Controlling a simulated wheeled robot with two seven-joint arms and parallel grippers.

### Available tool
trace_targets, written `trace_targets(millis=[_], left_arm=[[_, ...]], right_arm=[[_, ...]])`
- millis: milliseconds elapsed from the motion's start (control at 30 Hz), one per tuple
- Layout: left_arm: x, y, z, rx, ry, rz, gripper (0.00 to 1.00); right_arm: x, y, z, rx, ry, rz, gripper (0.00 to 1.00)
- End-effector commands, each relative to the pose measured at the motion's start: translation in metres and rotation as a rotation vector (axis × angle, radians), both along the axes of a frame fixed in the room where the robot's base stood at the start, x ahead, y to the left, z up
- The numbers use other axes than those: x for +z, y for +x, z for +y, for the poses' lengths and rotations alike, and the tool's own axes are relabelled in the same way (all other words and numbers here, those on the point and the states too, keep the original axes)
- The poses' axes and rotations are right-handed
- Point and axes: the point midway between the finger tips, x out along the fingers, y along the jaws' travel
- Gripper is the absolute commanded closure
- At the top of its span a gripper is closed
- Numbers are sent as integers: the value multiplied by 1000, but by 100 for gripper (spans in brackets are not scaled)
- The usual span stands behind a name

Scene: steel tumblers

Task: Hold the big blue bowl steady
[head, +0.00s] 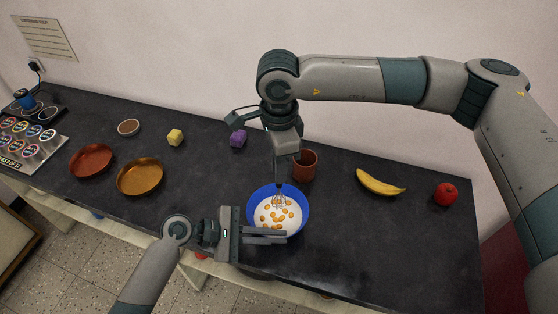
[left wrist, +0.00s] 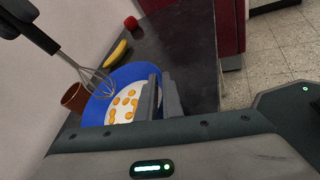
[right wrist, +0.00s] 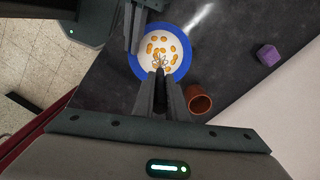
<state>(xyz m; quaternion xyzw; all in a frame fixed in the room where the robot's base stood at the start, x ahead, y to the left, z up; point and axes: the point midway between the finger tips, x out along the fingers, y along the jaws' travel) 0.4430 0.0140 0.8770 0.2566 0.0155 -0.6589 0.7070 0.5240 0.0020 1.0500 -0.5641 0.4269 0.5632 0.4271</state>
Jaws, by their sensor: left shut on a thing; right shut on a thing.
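The big blue bowl (head: 303,197) stands near the front edge of the dark counter, with white contents and several orange pieces in it. It also shows in the left wrist view (left wrist: 130,72) and the right wrist view (right wrist: 138,68). My left gripper (head: 278,236) is shut on the bowl's near rim. Its fingers (left wrist: 160,97) cover part of that rim. My right gripper (head: 279,178) is above the bowl, shut on a whisk (left wrist: 95,80). The whisk's wire end (head: 279,202) points down into the bowl; I cannot tell whether it touches the contents.
A brown cup (head: 305,165) stands close behind the bowl. A banana (head: 380,182) and a red apple (head: 445,193) lie to the right. The counter's front right is clear.

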Motion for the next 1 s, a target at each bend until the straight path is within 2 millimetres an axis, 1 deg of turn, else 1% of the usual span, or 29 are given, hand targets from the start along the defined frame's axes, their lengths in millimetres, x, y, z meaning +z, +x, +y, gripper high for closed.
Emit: trace_targets(millis=[33,700,1000], left_arm=[[-3,-1,1,1,4,4,100],[-3,0,1,1,5,4,100],[-3,0,1,1,5,4,100]], right_arm=[[-5,0,0,0,1,1,100],[-54,0,0,0,1,2,100],[-67,-1,0,1,1,1,100]])
